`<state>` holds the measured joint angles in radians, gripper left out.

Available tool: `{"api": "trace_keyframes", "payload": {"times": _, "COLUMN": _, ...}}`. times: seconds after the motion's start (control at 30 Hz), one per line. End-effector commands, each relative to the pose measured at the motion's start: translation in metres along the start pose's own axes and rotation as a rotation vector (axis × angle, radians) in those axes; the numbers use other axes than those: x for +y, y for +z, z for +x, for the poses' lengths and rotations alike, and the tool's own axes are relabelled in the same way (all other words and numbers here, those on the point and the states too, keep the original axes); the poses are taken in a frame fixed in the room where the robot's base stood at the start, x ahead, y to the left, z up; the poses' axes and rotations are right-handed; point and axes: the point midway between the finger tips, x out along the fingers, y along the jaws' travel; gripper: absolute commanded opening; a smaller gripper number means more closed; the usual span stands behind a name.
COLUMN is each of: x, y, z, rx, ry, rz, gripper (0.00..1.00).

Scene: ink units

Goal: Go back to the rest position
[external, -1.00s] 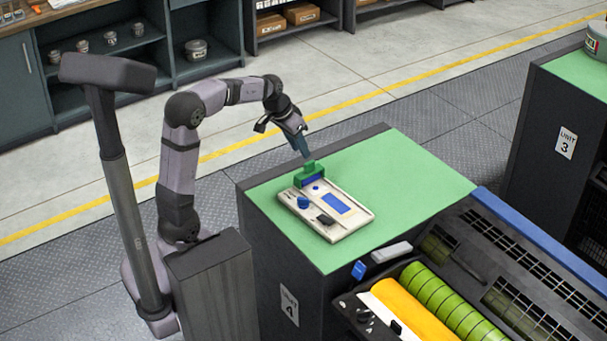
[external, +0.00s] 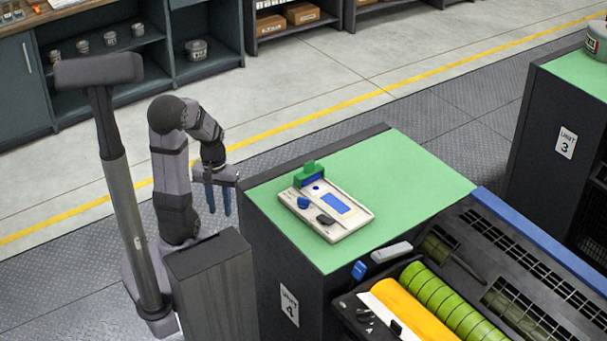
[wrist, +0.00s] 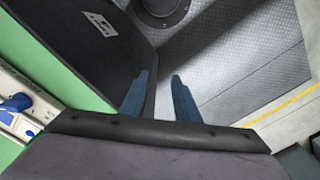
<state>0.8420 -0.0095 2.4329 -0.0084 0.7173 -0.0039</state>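My gripper (external: 218,198) hangs beside the left side of the green-topped unit, its fingers pointing down. In the wrist view my gripper (wrist: 160,95) shows two blue fingers apart with nothing between them, above the floor. On the unit's green top (external: 415,180) lies a pale panel (external: 350,227) with a blue knob (external: 303,202), a blue rectangle and a dark piece. A green block (external: 308,173) stands at the panel's far left end. My gripper is apart from all of these. Part of the panel (wrist: 42,112) and its blue knob (wrist: 17,102) show at the left of the wrist view.
The dark cabinet of unit 4 (external: 262,250) stands close to the right of my gripper. A machine with yellow and green rollers (external: 440,300) is at the lower right. Unit 3 (external: 535,150) stands at the far right. Floor behind the arm is clear.

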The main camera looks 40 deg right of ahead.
Motion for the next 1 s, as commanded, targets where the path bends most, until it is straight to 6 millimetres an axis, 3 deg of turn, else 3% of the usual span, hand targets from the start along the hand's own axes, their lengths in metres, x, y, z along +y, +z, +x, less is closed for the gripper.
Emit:
{"api": "trace_keyframes", "payload": {"times": 0.03, "x": -0.021, "y": 0.014, "z": 0.003, "rx": -0.016, "ry": -0.001, "rz": -0.080, "gripper": 0.29}}
{"api": "trace_keyframes", "payload": {"times": 0.2, "x": -0.072, "y": 0.052, "z": 0.008, "rx": -0.046, "ry": 0.003, "rz": -0.324, "gripper": 0.29}}
{"api": "trace_keyframes", "payload": {"times": 0.5, "x": -0.143, "y": 0.089, "z": -0.001, "rx": -0.005, "ry": -0.002, "rz": -0.693, "gripper": 0.29}}
{"api": "trace_keyframes", "payload": {"times": 0.7, "x": -0.163, "y": 0.106, "z": -0.003, "rx": 0.002, "ry": -0.005, "rz": -0.812, "gripper": 0.29}}
{"api": "trace_keyframes", "payload": {"times": 1.0, "x": -0.167, "y": 0.110, "z": -0.003, "rx": 0.002, "ry": -0.005, "rz": -0.837, "gripper": 0.29}}
